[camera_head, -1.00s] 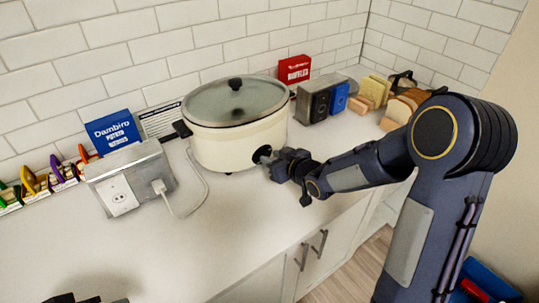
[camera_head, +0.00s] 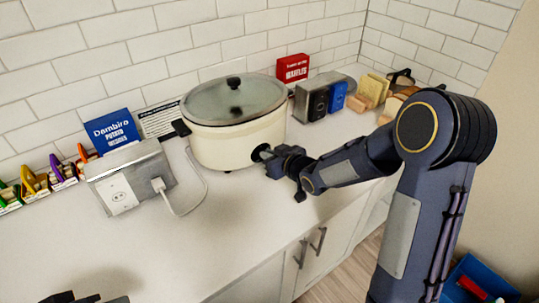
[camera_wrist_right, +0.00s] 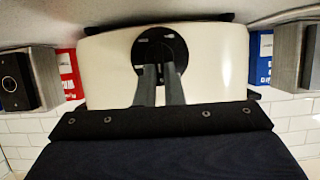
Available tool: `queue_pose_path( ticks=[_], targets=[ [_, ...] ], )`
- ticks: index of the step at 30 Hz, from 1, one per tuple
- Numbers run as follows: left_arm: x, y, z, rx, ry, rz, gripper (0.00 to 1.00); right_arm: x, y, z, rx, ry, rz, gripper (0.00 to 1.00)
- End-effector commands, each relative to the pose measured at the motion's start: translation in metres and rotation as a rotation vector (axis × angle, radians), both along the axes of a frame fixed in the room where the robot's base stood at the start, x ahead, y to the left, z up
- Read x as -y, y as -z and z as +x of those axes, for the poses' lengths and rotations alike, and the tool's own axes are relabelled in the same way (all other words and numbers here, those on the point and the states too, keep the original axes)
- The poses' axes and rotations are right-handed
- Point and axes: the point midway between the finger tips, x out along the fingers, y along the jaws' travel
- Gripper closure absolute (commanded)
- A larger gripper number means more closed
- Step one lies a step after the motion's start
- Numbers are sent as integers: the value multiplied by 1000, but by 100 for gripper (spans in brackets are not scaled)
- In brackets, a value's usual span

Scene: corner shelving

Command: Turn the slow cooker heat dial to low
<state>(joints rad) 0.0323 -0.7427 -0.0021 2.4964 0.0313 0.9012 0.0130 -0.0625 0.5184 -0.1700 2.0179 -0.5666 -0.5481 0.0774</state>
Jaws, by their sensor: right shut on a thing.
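The cream slow cooker (camera_head: 225,145) with a glass lid and black knob stands on the counter against the tiled wall. Its round black heat dial (camera_head: 257,152) is on the front, partly hidden by my right gripper (camera_head: 266,154). In the right wrist view the dial (camera_wrist_right: 158,40) shows with small pale marks that I cannot read. My right gripper's two fingers (camera_wrist_right: 160,75) are close together, shut on the dial's middle. Only the dark top of my left gripper (camera_head: 85,299) shows at the bottom left edge; its fingers cannot be made out.
A metal outlet box (camera_head: 132,178) with a plugged-in white cord stands left of the cooker. A blue box (camera_head: 112,132) is behind it. A red box (camera_head: 292,68) and a toaster (camera_head: 318,97) are to the right. The front counter is clear.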

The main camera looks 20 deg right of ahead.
Motion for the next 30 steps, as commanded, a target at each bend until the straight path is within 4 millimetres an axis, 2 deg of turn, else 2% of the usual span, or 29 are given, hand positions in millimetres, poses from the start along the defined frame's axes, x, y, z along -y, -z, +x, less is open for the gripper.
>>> queue_pose_path(
  ticks=[11, 24, 30],
  targets=[
    [0, -14, 0, 0, 0, 0, 64, 6, -1, 2, -63, 4, 168, 100],
    [0, -61, 0, 0, 0, 0, 64, 13, 1, 5, -204, 2, 554, 100],
    [0, -76, 0, 0, 0, 0, 64, 16, 5, 6, -266, 2, 730, 100]
  ],
)
